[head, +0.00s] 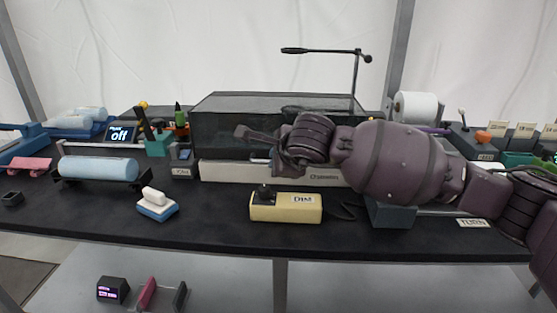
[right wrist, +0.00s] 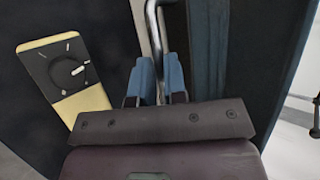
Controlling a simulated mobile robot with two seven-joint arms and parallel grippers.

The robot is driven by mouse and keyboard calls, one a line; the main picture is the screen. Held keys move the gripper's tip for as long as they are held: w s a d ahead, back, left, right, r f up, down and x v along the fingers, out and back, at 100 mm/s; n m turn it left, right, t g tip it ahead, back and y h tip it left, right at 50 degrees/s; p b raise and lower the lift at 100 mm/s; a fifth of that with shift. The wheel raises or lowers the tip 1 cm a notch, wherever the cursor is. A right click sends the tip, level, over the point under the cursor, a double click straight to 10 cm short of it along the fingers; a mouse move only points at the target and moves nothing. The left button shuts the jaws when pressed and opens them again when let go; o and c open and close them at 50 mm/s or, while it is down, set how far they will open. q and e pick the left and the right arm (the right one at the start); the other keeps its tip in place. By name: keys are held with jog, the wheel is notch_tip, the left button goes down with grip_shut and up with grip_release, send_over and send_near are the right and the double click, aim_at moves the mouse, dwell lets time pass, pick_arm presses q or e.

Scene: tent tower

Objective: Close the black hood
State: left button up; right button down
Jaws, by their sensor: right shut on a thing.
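The black hood (head: 225,125) is a dark box on the pale base of a bench device (head: 230,171). In the head view its lower front edge lies close along the base; my right arm covers the right part, so I cannot tell whether it is fully shut. My right gripper (right wrist: 158,88) has its blue fingers on either side of a bent metal bar (right wrist: 153,30), shut on it. The bar looks like the hood's handle, which shows as a short grey piece (head: 260,155) at the hood's front in the head view. My left gripper is not in view.
A yellow DIM box (head: 286,208) with a dial (right wrist: 70,70) stands in front of the device. A white-and-blue block (head: 157,205) and a blue roll on a stand (head: 98,167) are to the left. A thin black lamp arm (head: 325,50) rises behind the hood.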

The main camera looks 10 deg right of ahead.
jog(key=shift+r, duration=0.15)
jog(key=c, duration=1.3)
grip_release()
jog(key=shift+o, duration=0.7)
pick_arm(q)
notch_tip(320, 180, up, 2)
jog(key=p, duration=0.2)
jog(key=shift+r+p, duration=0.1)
jog(key=shift+p, duration=0.3)
pick_arm(e)
jog(key=v, duration=1)
jog(key=shift+s+r, duration=0.25)
jog(key=shift+s, duration=0.1)
jog(key=shift+d, duration=0.1)
